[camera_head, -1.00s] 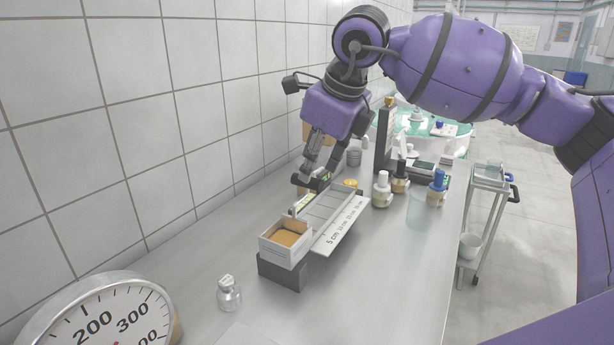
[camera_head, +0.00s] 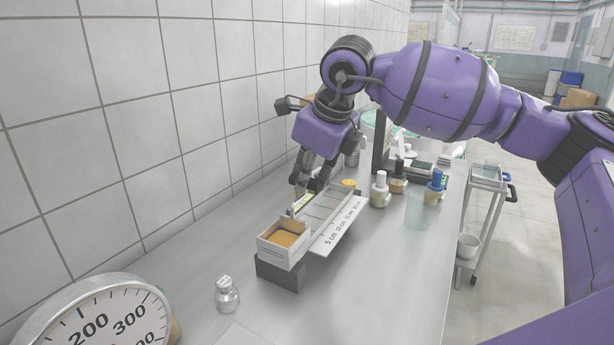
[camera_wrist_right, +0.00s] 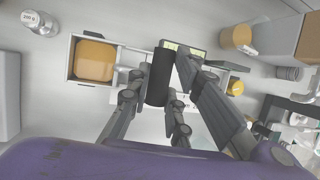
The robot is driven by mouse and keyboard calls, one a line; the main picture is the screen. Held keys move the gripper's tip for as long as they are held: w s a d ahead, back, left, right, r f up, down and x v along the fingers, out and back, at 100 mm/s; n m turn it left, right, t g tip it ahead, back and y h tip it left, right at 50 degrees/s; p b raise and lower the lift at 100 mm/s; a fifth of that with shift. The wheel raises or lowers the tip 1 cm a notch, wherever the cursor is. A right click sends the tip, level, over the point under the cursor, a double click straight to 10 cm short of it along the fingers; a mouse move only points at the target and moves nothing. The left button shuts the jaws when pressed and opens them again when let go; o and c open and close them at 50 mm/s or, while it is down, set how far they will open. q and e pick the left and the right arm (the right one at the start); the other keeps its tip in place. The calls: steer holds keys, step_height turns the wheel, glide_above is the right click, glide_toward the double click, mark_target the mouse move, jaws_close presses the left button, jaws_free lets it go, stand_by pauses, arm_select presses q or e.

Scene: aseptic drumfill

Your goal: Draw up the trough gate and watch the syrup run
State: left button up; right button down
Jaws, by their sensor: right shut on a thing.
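The trough (camera_head: 325,212) is a pale sloping channel with centimetre marks along its near side, on the steel bench. At its near end a white box (camera_head: 265,248) holds amber syrup (camera_head: 287,239); the box also shows in the right wrist view (camera_wrist_right: 121,68). The gate plate itself is hidden. No syrup is visible in the channel. My left gripper is out of view.
Bottles (camera_head: 380,190), a clear beaker (camera_head: 416,208) and a blue-capped bottle (camera_head: 435,188) stand right of the trough. The tiled wall is close on the left. The front right bench is clear.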

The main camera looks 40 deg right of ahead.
step_height(320, 180, up, 4)
steer(key=p, duration=0.3)
steer(key=shift+w, duration=0.1)
steer(key=c, duration=1.6)
jaws_free()
steer(key=shift+f, duration=0.1)
steer(key=v, duration=1.2)
